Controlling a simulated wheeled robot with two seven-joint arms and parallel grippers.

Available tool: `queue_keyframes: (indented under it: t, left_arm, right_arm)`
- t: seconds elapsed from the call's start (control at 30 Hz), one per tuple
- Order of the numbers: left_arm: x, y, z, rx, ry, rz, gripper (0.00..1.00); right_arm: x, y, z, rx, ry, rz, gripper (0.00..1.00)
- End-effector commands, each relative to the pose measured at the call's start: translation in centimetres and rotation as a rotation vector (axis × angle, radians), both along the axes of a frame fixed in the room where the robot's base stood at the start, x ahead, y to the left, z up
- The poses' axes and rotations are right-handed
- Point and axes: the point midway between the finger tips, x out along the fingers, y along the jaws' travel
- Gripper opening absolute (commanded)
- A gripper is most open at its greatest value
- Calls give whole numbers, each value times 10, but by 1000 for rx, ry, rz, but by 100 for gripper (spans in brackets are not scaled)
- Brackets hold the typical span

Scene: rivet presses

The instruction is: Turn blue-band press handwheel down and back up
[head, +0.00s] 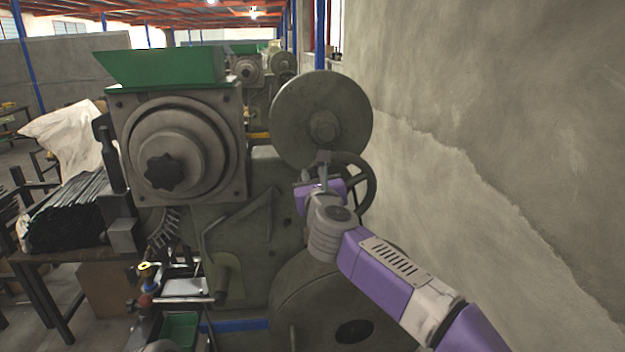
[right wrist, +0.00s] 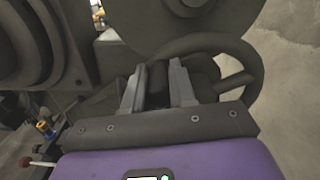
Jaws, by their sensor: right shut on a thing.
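The press (head: 262,215) is a large grey-green machine with a blue band (head: 240,325) low at its base. Its dark handwheel (head: 370,183) sits on the right side, below a big round disc. The handwheel rim also shows in the right wrist view (right wrist: 253,66), curving to the right of the fingers. My right gripper (head: 323,163) is at the left part of the handwheel, in front of it. In the right wrist view my right gripper (right wrist: 158,82) has its two fingers on either side of a dark part of the handwheel, shut on it. My left gripper is not in view.
The big disc (head: 322,118) is just above my right gripper. A bare concrete wall (head: 500,130) stands close on the right. A green hopper (head: 160,68) tops the press. A table with stacked dark strips (head: 70,215) is at left. A red-knobbed lever (head: 145,301) is low at front.

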Motion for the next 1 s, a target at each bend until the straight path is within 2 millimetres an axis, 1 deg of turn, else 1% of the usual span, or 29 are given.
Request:
queue_keyframes:
  t: [0.37, 0.4, 0.53, 0.83, 0.93, 1.0]
  left_arm:
    - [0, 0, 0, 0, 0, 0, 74]
    - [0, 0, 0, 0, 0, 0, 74]
    - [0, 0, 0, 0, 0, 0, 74]
    - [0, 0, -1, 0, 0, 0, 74]
    - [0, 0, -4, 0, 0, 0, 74]
    - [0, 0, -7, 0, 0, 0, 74]
  right_arm:
    - [0, -2, 3, 9, -2, -3, 0]
    - [0, -2, 3, 9, -2, -3, 32]
    - [0, -2, 2, 6, -1, -3, 51]
    - [-1, -1, 1, 5, 0, -1, 51]
    - [-8, -3, 1, 4, -1, -1, 51]
    - [-18, -5, 1, 4, -3, -1, 51]
